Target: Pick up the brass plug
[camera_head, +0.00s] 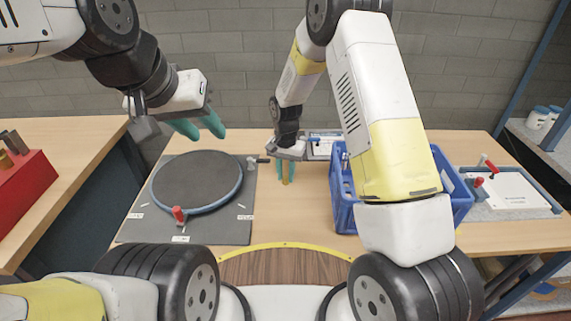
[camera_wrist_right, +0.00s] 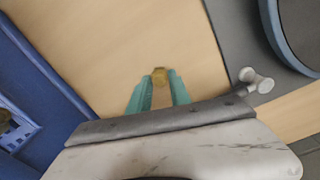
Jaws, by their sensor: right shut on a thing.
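The brass plug (camera_wrist_right: 159,76) is a small golden piece between the green fingertips of my right gripper (camera_wrist_right: 158,88) in the right wrist view. In the head view the brass plug (camera_head: 285,181) shows at the lower ends of the right gripper's fingers (camera_head: 285,172), over the wooden table between the grey mat and the blue crate. The right gripper is shut on it and points down. I cannot tell whether the plug touches the table. My left gripper (camera_head: 199,128) is at the upper left, above the table, with its green fingers apart and nothing seen between them.
A round dark disc (camera_head: 198,180) with a red handle (camera_head: 179,214) lies on the grey mat (camera_head: 238,228). A blue crate (camera_head: 345,216) stands right of the right gripper. A white panel with red handles (camera_head: 505,191) is at the right. A red box (camera_head: 25,188) sits far left.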

